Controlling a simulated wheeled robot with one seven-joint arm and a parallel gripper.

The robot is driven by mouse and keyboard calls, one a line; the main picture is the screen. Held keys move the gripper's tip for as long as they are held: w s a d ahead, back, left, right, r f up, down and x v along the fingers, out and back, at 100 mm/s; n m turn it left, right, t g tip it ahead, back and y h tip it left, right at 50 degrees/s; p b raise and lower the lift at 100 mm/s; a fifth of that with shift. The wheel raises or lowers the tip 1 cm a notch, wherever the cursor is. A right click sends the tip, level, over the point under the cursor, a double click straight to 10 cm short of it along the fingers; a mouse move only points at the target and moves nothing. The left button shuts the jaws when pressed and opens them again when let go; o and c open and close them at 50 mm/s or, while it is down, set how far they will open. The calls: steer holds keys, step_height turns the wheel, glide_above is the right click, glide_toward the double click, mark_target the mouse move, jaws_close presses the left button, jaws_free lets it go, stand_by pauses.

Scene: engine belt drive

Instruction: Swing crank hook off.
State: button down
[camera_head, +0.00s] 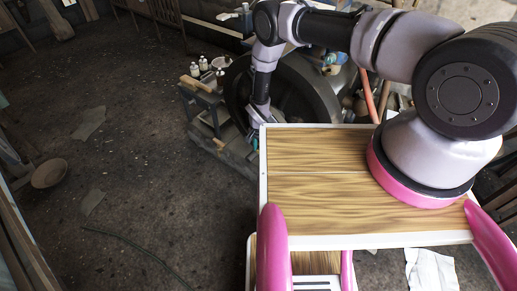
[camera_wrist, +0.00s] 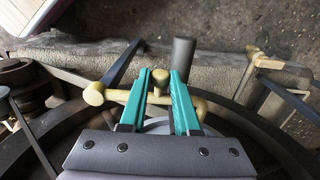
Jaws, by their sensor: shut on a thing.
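In the wrist view, a brass-coloured crank hook (camera_wrist: 128,97) lies crosswise, with a rounded knob at its left end and a short peg in its middle. My gripper (camera_wrist: 160,79) has its two teal fingers on either side of the peg, and it is shut on the hook. Part of the hook is hidden behind the fingers. In the head view, my gripper is low beside the large dark wheel (camera_head: 297,92), partly hidden by my arm. The hook is too small to tell there.
A second brass-coloured fitting (camera_wrist: 262,60) sits to the right in the wrist view, near a grey upright post (camera_wrist: 182,56). A small bench (camera_head: 202,95) with bottles stands left of the wheel. The floor (camera_head: 130,140) farther left is mostly open.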

stand_by(0.4)
steer(key=s+d+n, duration=0.4)
steer(key=s+n, duration=0.6)
steer(key=n, duration=0.5)
steer(key=d+n, duration=0.9)
steer(key=n, duration=0.3)
steer(key=shift+s, duration=0.25)
steer(key=shift+d, duration=0.15)
stand_by(0.3)
steer(key=c, duration=0.6)
jaws_free()
